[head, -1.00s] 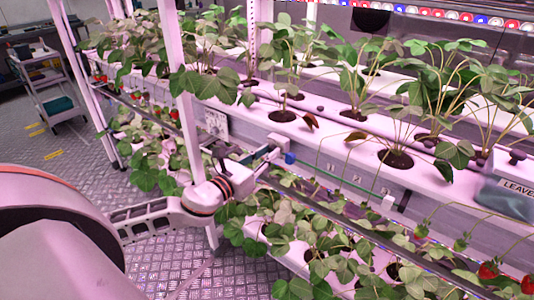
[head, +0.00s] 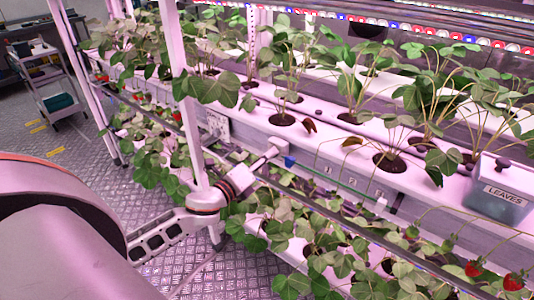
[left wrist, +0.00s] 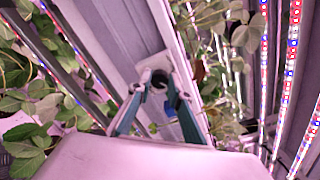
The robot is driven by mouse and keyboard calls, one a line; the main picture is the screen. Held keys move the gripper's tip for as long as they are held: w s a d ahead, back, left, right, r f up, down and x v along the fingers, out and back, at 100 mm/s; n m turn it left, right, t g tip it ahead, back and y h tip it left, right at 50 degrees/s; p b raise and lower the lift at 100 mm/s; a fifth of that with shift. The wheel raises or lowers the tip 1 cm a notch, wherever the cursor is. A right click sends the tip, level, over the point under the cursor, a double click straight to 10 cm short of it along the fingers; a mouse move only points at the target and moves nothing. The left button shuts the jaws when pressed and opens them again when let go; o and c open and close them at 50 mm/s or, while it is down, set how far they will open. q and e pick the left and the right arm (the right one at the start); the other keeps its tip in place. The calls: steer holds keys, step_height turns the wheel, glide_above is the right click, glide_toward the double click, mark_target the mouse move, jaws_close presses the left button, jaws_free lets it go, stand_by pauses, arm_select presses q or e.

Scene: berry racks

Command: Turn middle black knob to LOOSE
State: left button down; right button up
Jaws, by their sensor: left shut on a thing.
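My left gripper (head: 277,147) reaches in from the left to the front face of the white planting channel in the head view. In the left wrist view the fingers of this gripper (left wrist: 158,92) point away from the camera, one on each side of a small dark round knob (left wrist: 160,78). They are shut on it. The gripper covers the knob in the head view, so I cannot read its setting or any LOOSE mark. My right gripper is not in view.
A blue piece (head: 289,162) sits just right of my left gripper, by a green line. A white upright post (head: 187,125) stands close to my left arm. Strawberry plants crowd above and below. A bin marked LEAVES (head: 499,188) stands at the right.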

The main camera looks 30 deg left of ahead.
arm_select(q)
steer(key=shift+a+n+p, duration=0.1)
steer(key=shift+n+p, duration=1.55)
steer(key=shift+n, duration=2.55)
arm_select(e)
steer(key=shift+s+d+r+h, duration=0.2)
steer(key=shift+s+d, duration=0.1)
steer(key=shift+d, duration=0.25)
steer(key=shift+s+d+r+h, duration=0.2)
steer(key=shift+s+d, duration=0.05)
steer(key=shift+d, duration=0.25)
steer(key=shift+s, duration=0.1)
arm_select(q)
steer(key=c, duration=1.8)
jaws_free()
steer(key=shift+c, duration=0.2)
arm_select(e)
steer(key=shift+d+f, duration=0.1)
arm_select(q)
steer(key=s, duration=1.2)
steer(key=shift+a, duration=0.45)
